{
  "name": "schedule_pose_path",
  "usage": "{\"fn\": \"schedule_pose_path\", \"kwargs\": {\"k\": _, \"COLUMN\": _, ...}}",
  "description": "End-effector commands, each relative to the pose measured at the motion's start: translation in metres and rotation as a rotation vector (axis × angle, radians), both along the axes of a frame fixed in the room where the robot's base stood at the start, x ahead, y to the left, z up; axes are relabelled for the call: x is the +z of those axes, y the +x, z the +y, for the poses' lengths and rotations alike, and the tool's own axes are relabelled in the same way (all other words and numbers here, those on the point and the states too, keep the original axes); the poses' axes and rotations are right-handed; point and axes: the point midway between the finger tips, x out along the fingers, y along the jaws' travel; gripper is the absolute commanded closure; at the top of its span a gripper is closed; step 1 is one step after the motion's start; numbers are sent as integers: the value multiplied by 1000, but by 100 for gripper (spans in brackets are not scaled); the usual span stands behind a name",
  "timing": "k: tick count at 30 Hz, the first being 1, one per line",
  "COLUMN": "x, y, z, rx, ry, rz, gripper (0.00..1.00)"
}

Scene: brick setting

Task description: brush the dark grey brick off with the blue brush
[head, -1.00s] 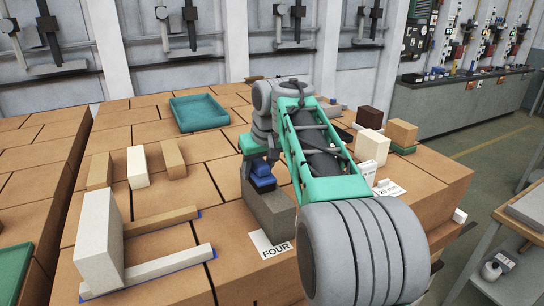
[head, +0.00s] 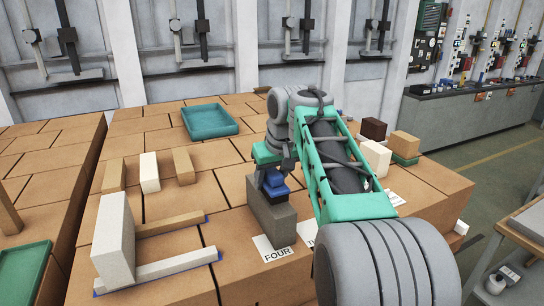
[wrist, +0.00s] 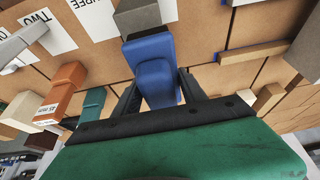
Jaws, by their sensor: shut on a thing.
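The dark grey brick (head: 272,222) stands upright near the front of the brick-topped table, behind the FOUR card. My gripper (head: 271,172) is above it, shut on the blue brush (head: 275,188). In the head view the brush is right at the top of the brick; whether its underside touches is hard to tell. In the wrist view the blue brush (wrist: 153,75) lies between the two dark fingers of my gripper (wrist: 158,85), and the dark grey brick (wrist: 138,17) shows partly behind it. My forearm hides part of the table to the right.
A tall pale block (head: 114,240) and strips stand to the left. Three small upright bricks (head: 150,172) and a teal tray (head: 209,121) are further back. Cream (head: 375,158), dark brown (head: 373,129) and tan (head: 404,145) blocks stand at the right. The table between is clear.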

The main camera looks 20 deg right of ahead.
Motion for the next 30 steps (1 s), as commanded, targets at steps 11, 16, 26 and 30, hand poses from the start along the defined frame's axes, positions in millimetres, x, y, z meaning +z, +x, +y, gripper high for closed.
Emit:
{"fn": "schedule_pose_path", "kwargs": {"k": 11, "x": 41, "y": 1, "z": 3, "rx": 5, "ry": -1, "rz": -4, "gripper": 89}}
{"fn": "schedule_pose_path", "kwargs": {"k": 16, "x": 49, "y": 1, "z": 4, "rx": 7, "ry": -2, "rz": -4, "gripper": 89}}
{"fn": "schedule_pose_path", "kwargs": {"k": 26, "x": 49, "y": 1, "z": 4, "rx": 7, "ry": -2, "rz": -4, "gripper": 89}}
{"fn": "schedule_pose_path", "kwargs": {"k": 30, "x": 49, "y": 1, "z": 4, "rx": 7, "ry": -2, "rz": -4, "gripper": 89}}
